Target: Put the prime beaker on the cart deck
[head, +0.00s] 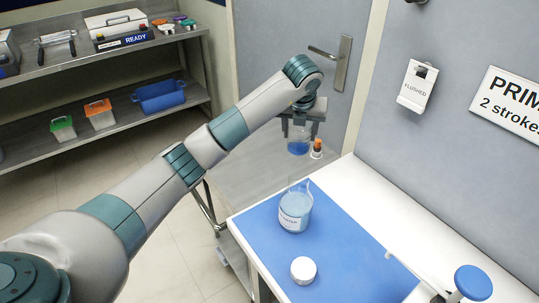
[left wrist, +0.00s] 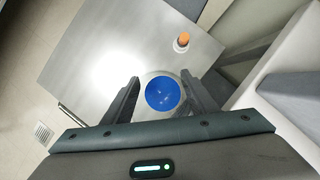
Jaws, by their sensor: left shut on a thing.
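The prime beaker (head: 298,147) is a small clear beaker with blue liquid. My left gripper (head: 301,125) is shut on it, and the beaker hangs upright below the hand, over the cart deck (head: 255,172). In the left wrist view the round blue liquid of the beaker (left wrist: 163,93) shows between the two fingers of my left gripper (left wrist: 163,92), with the grey metal deck (left wrist: 105,60) beneath. I cannot tell whether its base touches the deck. My right gripper is not in view.
An orange-capped vial (head: 316,149) stands on the deck close to the beaker. A labelled beaker (head: 295,211) and a white round lid (head: 303,270) sit on the blue mat (head: 345,262) of the white bench. The deck's left part is clear.

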